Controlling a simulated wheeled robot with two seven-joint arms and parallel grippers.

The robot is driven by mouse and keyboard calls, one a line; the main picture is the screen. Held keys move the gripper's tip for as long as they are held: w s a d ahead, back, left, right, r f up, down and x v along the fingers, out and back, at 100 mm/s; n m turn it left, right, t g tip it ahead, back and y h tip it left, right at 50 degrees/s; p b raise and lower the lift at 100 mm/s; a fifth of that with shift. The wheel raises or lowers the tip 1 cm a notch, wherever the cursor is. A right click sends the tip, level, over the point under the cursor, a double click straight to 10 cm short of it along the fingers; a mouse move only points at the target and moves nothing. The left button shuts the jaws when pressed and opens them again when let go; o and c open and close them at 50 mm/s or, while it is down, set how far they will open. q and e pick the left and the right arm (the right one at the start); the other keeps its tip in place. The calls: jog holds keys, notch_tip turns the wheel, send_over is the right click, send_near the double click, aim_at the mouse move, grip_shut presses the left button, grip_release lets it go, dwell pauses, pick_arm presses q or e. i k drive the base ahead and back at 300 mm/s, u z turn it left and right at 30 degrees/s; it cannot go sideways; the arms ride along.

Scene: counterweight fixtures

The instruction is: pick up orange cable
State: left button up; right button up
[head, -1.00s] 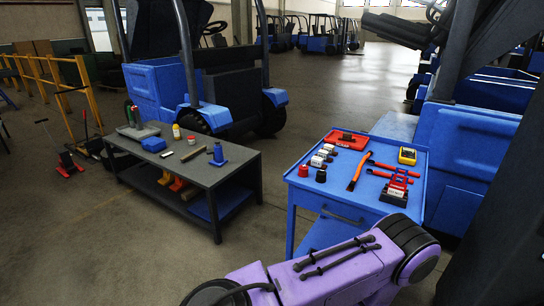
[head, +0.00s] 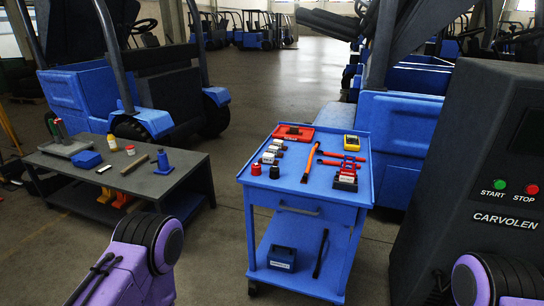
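I cannot make out a clear orange cable. A long thin orange item with a dark lower end (head: 311,160) lies in the middle of the blue cart's top (head: 262,182). I cannot tell whether it is a cable or a tool handle. Small orange items (head: 122,199) sit on the lower shelf of the dark table (head: 182,180); their kind is unclear. My purple arm links show at the lower left and lower right edges. Neither gripper is in view.
The cart top also holds a red tray (head: 306,133), a yellow device (head: 351,142), red clamps and several small weights. A black case (head: 281,258) is on its lower shelf. A dark START/STOP cabinet (head: 470,150) stands right. Floor is open between table and cart.

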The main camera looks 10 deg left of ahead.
aim_at(304, 179)
jog(key=u, duration=0.4)
jog(key=i, duration=0.7)
jog(key=u, duration=0.4)
